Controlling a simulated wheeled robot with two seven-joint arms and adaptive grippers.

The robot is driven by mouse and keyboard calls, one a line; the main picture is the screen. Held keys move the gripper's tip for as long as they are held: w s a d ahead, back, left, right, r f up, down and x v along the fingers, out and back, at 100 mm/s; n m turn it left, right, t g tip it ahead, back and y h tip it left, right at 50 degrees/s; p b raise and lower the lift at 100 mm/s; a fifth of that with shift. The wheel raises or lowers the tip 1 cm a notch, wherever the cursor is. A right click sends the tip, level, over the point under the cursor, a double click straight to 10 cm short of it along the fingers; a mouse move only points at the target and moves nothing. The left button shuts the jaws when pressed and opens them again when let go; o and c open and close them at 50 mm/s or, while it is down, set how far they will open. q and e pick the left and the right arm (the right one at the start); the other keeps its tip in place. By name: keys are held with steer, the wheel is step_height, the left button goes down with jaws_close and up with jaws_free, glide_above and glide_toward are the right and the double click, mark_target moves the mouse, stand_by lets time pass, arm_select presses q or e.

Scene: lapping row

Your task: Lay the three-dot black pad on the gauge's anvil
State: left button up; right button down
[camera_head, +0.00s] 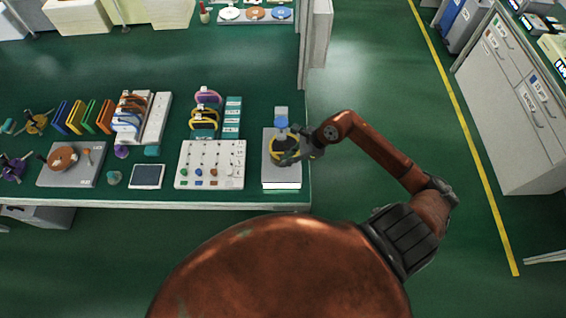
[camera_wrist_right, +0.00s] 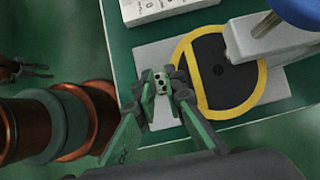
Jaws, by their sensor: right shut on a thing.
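The gauge stands at the right end of the bench, with a grey base plate (camera_head: 283,178), a blue top (camera_head: 281,113) and a yellow ring around a dark disc. In the right wrist view the dark disc (camera_wrist_right: 228,85) lies inside the yellow ring (camera_wrist_right: 190,72), with the gauge's grey arm (camera_wrist_right: 262,40) reaching over it. My left gripper is not recognisable in either view.
A white board with coloured knobs (camera_head: 211,180) lies left of the gauge. A lapping plate unit (camera_head: 70,175), a tablet (camera_head: 147,176) and coloured racks stand farther left. The bench (camera_head: 120,194) ends just right of the gauge. A partition (camera_head: 304,60) rises behind.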

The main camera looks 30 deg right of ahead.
steer(key=shift+w+a, duration=0.4)
steer(key=shift+a, duration=0.15)
steer(key=shift+f, duration=1.8)
steer(key=shift+f, duration=0.2)
steer(key=c, duration=2)
jaws_free()
steer(key=shift+r, duration=0.15)
steer(key=shift+r+p, duration=0.2)
steer(key=shift+p, duration=0.1)
steer(key=b+v, duration=0.1)
steer(key=v, duration=1)
steer(key=shift+s+d+r, duration=0.2)
steer(key=shift+r, duration=0.1)
